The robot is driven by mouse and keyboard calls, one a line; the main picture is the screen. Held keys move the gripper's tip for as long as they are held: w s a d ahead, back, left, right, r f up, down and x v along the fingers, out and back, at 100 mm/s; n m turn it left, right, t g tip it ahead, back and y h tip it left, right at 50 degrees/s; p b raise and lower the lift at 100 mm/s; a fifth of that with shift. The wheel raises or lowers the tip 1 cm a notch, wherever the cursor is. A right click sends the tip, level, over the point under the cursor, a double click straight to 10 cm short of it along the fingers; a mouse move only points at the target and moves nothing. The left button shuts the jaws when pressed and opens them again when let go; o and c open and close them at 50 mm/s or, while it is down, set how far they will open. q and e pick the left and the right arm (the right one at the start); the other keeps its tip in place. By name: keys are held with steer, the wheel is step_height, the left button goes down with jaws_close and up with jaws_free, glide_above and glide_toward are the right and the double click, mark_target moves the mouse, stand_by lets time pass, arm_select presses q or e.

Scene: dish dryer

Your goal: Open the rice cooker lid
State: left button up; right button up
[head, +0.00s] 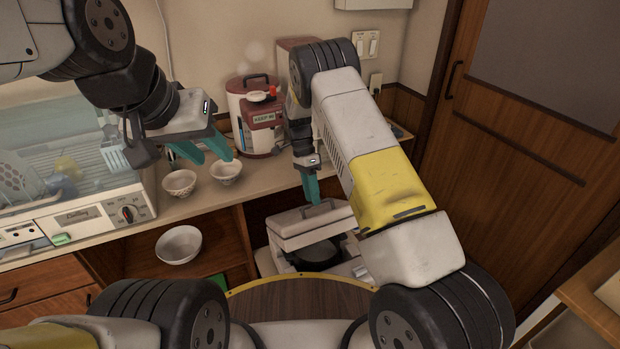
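The white rice cooker (348,272) sits low in front of the counter opening. Its lid (305,231) stands raised and tilted back, and the dark pot (316,253) shows inside. My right gripper (312,197) points down just above the lid's top edge, close to the handle (320,208). Its teal fingers overlap in this view, so I cannot tell their gap or whether they touch the lid. My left gripper (211,156) is open and empty over the counter, above the two small bowls and away from the cooker.
Two white bowls (180,183) (226,173) stand on the counter, with another bowl (179,244) on the shelf below. A dish dryer (95,208) stands left. A red-and-white appliance (238,103) stands behind. A wooden door (505,190) is at right.

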stand_by(0.5)
steer(key=v, duration=0.7)
steer(key=shift+r, duration=0.35)
steer(key=shift+w, duration=0.2)
